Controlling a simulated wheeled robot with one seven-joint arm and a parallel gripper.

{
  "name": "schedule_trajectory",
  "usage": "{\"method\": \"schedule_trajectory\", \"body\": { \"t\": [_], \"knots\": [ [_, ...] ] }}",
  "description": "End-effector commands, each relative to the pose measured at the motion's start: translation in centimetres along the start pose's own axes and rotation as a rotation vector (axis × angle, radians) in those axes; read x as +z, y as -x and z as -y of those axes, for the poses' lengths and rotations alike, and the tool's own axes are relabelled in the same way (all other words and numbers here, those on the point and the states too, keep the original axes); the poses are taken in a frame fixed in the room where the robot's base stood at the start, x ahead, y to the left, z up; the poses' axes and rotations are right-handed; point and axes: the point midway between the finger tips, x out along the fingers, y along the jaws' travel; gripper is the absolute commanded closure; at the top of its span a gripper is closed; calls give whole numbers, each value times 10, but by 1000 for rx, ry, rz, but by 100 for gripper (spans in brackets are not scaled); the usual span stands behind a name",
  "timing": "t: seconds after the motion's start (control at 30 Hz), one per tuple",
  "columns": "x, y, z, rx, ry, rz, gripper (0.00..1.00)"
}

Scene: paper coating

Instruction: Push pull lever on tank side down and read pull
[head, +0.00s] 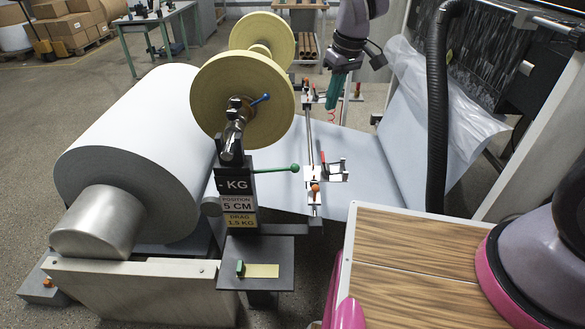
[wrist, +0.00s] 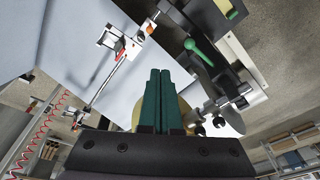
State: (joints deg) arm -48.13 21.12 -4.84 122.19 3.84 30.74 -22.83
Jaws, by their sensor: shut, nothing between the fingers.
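A lever with a green ball knob (head: 294,168) sticks out to the right from a dark post; it also shows in the wrist view (wrist: 191,45). The post carries a KG display (head: 235,185), with labels "POSITION 5 CM" and "DRAG 1.5 KG" below. No reading is legible on the display. My gripper (head: 334,104) has green fingers, shut and empty, pointing down above the paper web, behind and right of the knob. In the wrist view the shut fingers (wrist: 160,72) are apart from the lever. I cannot tell which part is the tank.
A large paper roll (head: 130,150) fills the left. Yellow discs (head: 225,95) stand above the post. A rail with a clamp (head: 335,170) crosses the paper web (head: 375,165). A black hose (head: 437,120) hangs at right. A small shelf (head: 275,252) sits below the display.

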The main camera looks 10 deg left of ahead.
Motion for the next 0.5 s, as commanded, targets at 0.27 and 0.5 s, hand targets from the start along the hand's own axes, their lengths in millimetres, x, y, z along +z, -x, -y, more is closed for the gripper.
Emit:
{"method": "schedule_trajectory", "body": {
  "t": [0.27, 0.5],
  "knots": [
    [0, -81, 57, 3, 214, 80, 100],
    [3, -100, 70, 5, 269, 97, 100]
  ]
}}
